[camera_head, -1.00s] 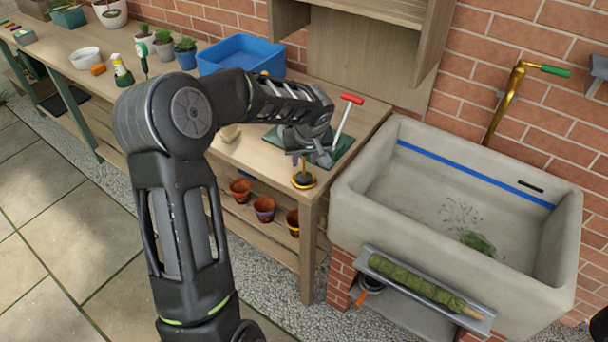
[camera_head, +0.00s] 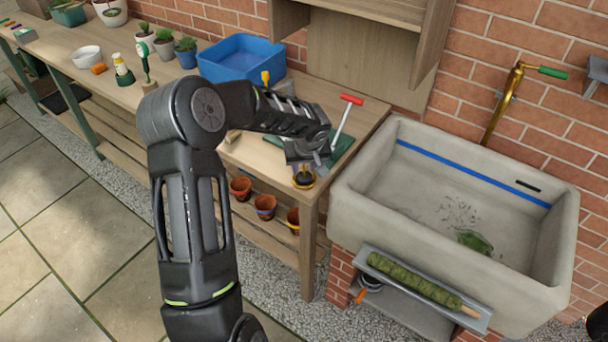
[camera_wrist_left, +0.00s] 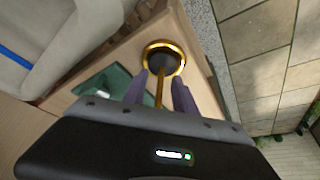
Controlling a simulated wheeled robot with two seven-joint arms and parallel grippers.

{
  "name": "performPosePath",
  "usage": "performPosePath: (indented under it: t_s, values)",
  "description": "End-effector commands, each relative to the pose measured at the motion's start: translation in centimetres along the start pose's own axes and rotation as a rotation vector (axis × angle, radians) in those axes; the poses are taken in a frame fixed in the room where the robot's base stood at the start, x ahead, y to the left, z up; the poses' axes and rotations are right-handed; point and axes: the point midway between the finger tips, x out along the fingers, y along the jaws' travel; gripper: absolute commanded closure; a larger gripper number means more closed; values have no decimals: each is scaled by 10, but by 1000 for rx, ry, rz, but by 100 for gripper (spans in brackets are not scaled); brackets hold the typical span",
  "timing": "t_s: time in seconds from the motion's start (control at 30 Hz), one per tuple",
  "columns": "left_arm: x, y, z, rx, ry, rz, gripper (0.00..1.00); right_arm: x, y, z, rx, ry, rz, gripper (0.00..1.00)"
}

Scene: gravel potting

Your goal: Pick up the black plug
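The black plug (camera_head: 304,174) sits within a gold ring on the right front corner of the wooden bench. In the left wrist view the dark plug (camera_wrist_left: 161,62) fills the middle of the gold ring, and a thin gold stem rises from it towards my gripper. My left gripper (camera_wrist_left: 163,86) is open, with one finger on each side of the stem and a gap showing on both sides. In the head view my left gripper (camera_head: 312,160) is just above and behind the plug, its fingers partly hidden.
A stone sink (camera_head: 360,205) stands to the right. A blue tub (camera_head: 240,60) is at the back. Terracotta pots (camera_head: 264,207) stand on the shelf below.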

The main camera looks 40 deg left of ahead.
Motion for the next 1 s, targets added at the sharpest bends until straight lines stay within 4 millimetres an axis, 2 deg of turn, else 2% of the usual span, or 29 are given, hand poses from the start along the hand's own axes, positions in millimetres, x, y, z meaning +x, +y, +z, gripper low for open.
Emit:
performPosePath:
  t_s: [0.07, 0.5, 1.0]
  values:
    - [0, 0, 0, 0, 0, 0, 67, 0, 0, 0, 0, 0, 0, 64]
    - [0, 0, 0, 0, 0, 0, 100, 0, 0, 0, 0, 0, 0, 64]
    - [-1, 0, 0, 0, 1, 0, 100, 0, 0, 0, 0, 0, 0, 64]
